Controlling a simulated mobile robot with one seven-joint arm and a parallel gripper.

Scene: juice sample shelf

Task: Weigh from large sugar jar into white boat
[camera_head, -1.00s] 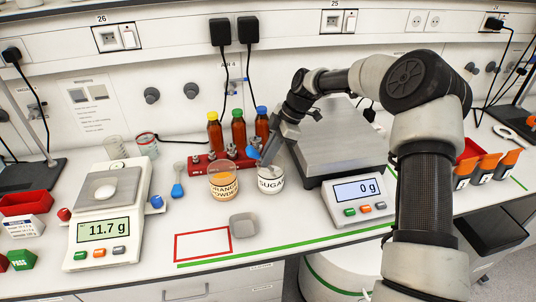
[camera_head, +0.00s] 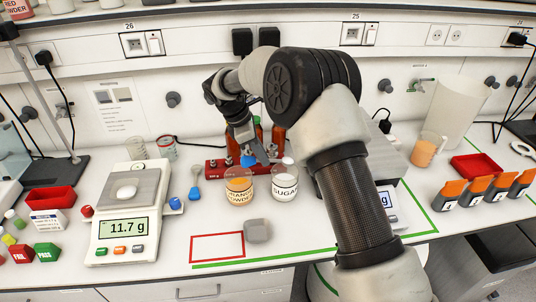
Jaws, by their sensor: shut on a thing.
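The sugar jar (camera_head: 285,188), clear with a white label and white contents, stands right of the orange powder jar (camera_head: 239,194). The white boat (camera_head: 126,192) rests on the pan of the left balance (camera_head: 118,232), which reads 11.7 g. My gripper (camera_head: 262,154) is above and behind the two jars, pointing down. It is shut on a small blue scoop (camera_head: 247,160), only partly visible, over the back of the orange powder jar. I cannot tell whether the scoop carries sugar.
A second blue scoop (camera_head: 195,193) lies left of the jars. A red weight rack (camera_head: 216,168) stands behind them. A grey block (camera_head: 257,230) lies in front, beside a red outlined rectangle (camera_head: 217,247). My arm hides much of the right scale (camera_head: 387,200).

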